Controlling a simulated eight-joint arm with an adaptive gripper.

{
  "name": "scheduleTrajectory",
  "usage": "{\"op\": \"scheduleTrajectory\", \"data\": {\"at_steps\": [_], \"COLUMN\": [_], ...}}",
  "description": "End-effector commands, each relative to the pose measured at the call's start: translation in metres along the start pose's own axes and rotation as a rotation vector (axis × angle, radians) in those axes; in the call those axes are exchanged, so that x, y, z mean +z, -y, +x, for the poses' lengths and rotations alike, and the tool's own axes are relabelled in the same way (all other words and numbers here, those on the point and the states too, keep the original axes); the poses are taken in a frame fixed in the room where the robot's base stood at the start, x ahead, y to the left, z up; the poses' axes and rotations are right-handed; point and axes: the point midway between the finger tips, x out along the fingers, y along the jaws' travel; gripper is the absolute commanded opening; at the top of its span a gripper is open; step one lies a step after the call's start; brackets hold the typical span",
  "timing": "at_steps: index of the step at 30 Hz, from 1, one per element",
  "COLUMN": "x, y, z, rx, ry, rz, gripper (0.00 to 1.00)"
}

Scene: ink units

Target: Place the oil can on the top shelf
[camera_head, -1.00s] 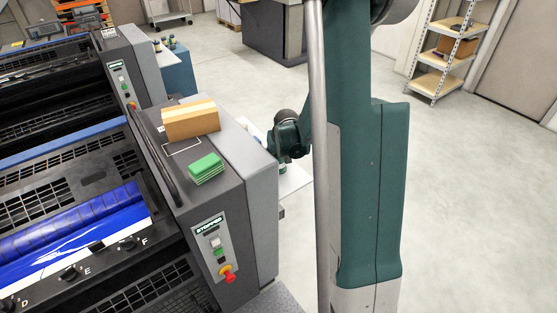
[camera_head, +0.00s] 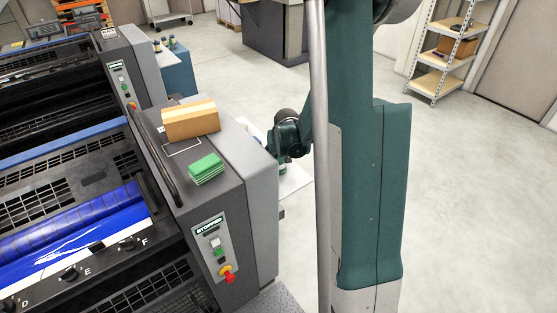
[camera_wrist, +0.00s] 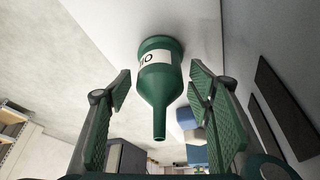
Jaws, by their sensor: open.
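The oil can (camera_wrist: 160,82) is dark green with a white label and a narrow spout. In the wrist view it appears upside down, its base against a pale surface (camera_wrist: 100,30) and its spout pointing down the picture. My gripper (camera_wrist: 161,86) is open, with one green padded finger on each side of the can and a visible gap on both sides. In the head view my arm hides the gripper and the can. A metal rack (camera_head: 431,63) with several light wooden shelves stands at the back right.
The press (camera_head: 252,190) fills the left, with a cardboard box (camera_head: 191,120) and a green stack (camera_head: 206,168) on top. A white surface (camera_head: 291,183) shows beside it, partly behind my arm. A brown box (camera_head: 456,46) is on the rack. Open floor lies to the right.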

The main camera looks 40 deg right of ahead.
Motion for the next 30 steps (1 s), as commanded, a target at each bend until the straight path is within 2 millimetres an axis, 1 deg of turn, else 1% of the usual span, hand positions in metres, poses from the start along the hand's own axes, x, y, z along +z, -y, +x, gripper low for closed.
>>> {"op": "scheduleTrajectory", "data": {"at_steps": [30], "x": [0.000], "y": [0.000], "z": [-0.101], "rx": [0.000], "ry": [0.000], "rz": [0.000], "gripper": [0.52]}}
